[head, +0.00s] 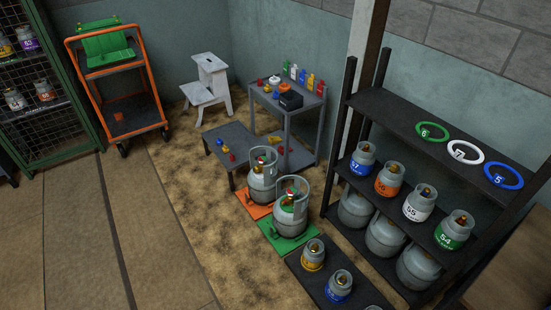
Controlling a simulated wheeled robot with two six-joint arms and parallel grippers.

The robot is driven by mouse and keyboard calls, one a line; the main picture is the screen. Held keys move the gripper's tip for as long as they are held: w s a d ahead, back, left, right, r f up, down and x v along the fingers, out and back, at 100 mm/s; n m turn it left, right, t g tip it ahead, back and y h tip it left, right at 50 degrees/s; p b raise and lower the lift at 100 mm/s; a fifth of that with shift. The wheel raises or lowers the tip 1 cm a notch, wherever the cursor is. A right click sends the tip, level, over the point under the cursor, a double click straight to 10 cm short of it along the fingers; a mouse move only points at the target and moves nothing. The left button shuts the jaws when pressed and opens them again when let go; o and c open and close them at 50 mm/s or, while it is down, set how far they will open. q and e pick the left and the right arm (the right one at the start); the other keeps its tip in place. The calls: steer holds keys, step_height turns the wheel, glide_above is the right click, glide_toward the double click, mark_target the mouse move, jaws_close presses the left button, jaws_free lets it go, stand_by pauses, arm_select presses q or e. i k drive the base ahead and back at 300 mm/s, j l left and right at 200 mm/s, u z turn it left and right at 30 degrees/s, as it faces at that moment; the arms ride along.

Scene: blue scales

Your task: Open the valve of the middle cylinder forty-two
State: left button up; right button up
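No number forty-two is legible on any cylinder in the head view. A large grey cylinder (262,188) with a collar around its valve stands upright on an orange plate (251,207). A second large grey cylinder (290,223) stands nearer on a green plate (277,243); red and green show at the valve inside its collar. A small cylinder with a yellow band (313,262) and one with a blue band (338,291) stand on a low dark platform (312,283). Whether any valve is open cannot be told. Neither of my grippers is in view.
A black rack (440,115) on the right holds several banded cylinders and three coloured rings. A grey table (300,103) with bottles, a low bench (222,137), a white step stool (210,85) and an orange cart (150,116) stand behind. The floor at left front is clear.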

mark_target(263, 160)
steer(key=i+j+z, duration=0.25)
steer(key=z, duration=0.2)
steer(key=i+j+z, duration=0.2)
steer(key=j+z, duration=0.2)
steer(key=i+j+z, duration=0.1)
steer(key=j, duration=0.3)
steer(key=i+j, duration=0.2)
steer(key=j, duration=0.25)
steer(key=i+j+z, duration=0.15)
steer(key=j, duration=0.25)
steer(key=i+j, duration=0.15)
steer(key=j, duration=0.3)
steer(key=i+j+z, duration=0.15)
steer(key=j, duration=0.3)
steer(key=i+j, duration=0.1)
steer(key=j, duration=0.35)
steer(key=z, duration=0.05)
